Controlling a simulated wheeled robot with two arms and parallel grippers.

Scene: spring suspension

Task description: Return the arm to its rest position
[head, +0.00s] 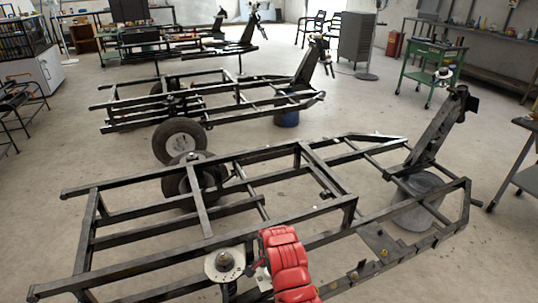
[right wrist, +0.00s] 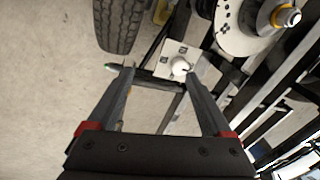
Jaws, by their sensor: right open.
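My right arm, with red padded covers (head: 285,262), reaches in from the bottom edge over the near side of the black tube frame (head: 232,230). Its fingers cannot be made out in the head view. In the right wrist view my right gripper (right wrist: 156,68) has its two grey fingers spread apart with nothing held between them. A light plate with a round white knob (right wrist: 180,66) shows near the right fingertip; whether they touch I cannot tell. A hub disc (head: 224,263) stands left of the arm and also shows in the right wrist view (right wrist: 245,22). My left gripper is not seen.
A tyre (right wrist: 119,22) shows close by, beyond the left finger. More tube frames (head: 215,98) stand behind. A green cart (head: 432,68) is at the back right and a dark table edge (head: 520,178) at the right.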

